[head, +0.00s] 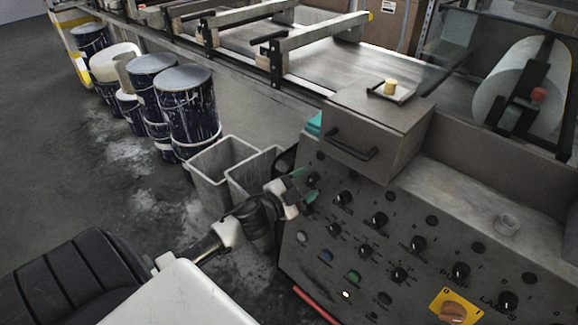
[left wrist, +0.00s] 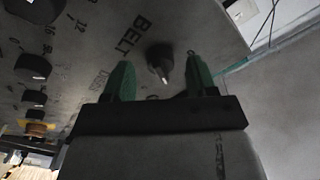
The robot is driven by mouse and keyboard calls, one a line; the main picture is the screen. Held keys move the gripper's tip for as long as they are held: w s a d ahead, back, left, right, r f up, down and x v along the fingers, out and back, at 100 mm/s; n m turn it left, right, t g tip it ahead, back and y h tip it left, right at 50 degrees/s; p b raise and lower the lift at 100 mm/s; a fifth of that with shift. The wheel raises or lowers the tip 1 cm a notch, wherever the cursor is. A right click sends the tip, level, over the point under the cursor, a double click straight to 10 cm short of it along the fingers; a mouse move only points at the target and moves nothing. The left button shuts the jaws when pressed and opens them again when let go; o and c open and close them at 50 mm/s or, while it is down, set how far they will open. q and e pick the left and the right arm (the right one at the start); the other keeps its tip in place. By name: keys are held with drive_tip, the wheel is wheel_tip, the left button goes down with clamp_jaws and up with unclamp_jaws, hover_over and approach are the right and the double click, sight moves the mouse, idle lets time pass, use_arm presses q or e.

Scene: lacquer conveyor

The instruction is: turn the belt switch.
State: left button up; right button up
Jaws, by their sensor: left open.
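The belt switch (left wrist: 160,62) is a small dark knob on the grey control panel, beside the printed word BELT. In the left wrist view it shows between and just beyond the two green fingertips of my left gripper (left wrist: 160,78). The fingers are open, one on each side of the knob, with a gap to it on both sides. In the head view my left gripper (head: 303,186) is at the panel's upper left corner, and the switch (head: 314,178) shows small at its fingertips. How deep the fingers reach around the knob is unclear. My right gripper is out of view.
Several other black knobs sit on the panel, such as one (head: 344,198) just to the right. A yellow-backed rotary switch (head: 454,307) is lower right. A drawer box with a handle (head: 352,145) juts out above. Grey bins (head: 216,168) stand behind my left arm.

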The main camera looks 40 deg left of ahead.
use_arm(q)
drive_tip(key=s+a, duration=0.1)
drive_tip(key=s, duration=0.8)
drive_tip(key=shift+s+a, duration=0.35)
drive_tip(key=shift+a, duration=0.05)
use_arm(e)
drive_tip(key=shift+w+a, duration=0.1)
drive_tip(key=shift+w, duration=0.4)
